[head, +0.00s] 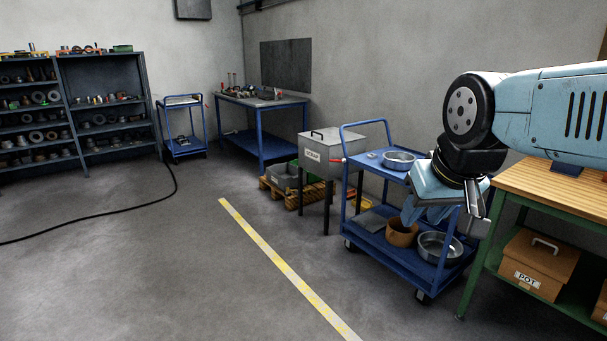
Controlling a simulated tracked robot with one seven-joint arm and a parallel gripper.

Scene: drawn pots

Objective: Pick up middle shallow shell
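A shallow round metal shell (398,161) sits on the top shelf of the blue cart (378,239). A second, wider shallow metal shell (440,259) lies on the cart's lower shelf, beside a deeper copper-brown pot (401,235). Which shell is the middle one I cannot tell, as my arm hides the right part of the top shelf. My gripper (425,214) hangs pointing down in front of the cart's right side. Its fingertips are small and overlap the cart, so its opening is unclear. No shell is visibly held.
A wooden-topped green bench (560,192) with a brown POT bin (538,262) stands at the right. A grey SCRAP box (318,150) on legs stands left of the cart. A black cable (130,206) crosses the left floor. The floor around the yellow line (275,261) is clear.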

